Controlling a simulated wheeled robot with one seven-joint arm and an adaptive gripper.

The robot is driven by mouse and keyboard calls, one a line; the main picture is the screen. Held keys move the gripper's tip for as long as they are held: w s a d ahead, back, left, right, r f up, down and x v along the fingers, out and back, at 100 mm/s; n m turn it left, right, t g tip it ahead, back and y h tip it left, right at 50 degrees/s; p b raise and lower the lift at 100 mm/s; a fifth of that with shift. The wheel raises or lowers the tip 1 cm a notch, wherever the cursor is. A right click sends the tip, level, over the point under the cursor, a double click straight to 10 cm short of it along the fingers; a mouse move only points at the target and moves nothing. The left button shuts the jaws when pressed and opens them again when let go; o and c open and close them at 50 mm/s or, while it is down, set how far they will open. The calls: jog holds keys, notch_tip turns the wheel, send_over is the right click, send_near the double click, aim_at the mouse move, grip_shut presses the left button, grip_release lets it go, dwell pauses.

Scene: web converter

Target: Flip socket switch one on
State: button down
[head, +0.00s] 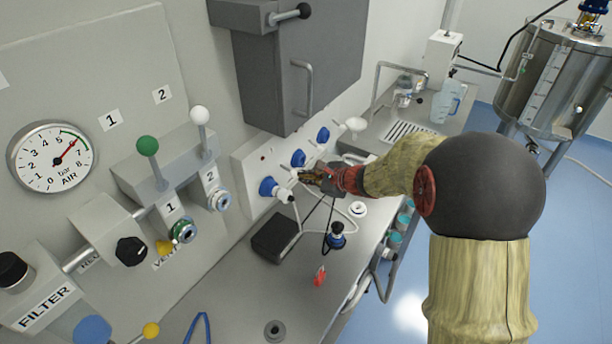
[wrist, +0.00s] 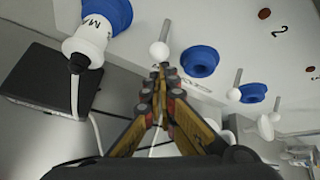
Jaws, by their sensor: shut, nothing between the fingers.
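The grey-white socket panel (head: 250,160) carries a row of blue sockets. In the wrist view, a switch lever with a white ball (wrist: 159,50) stands between the plugged first socket (wrist: 108,12) and the middle blue socket (wrist: 200,61). My gripper (wrist: 162,72) is shut and empty, its fingertips right below that ball; I cannot tell whether they touch. In the head view, my gripper (head: 308,178) is at the panel's front, and its fingers hide part of the lever. A second lever (wrist: 235,93) and a third (wrist: 275,116) stand farther right.
A white plug (wrist: 88,46) sits in the first socket, its cable running to a black box (head: 274,235) on the steel bench (head: 235,270).

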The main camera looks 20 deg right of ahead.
jog(key=shift+a+r+g+h+p, duration=0.1)
jog(key=shift+r+g+h+p, duration=1.05)
jog(key=shift+p, duration=4.4)
jog(key=shift+r+g+y, duration=0.2)
jog(key=shift+g+y, duration=0.05)
jog(key=shift+r, duration=0.2)
jog(key=shift+r+p, duration=0.55)
jog(key=shift+r, duration=0.05)
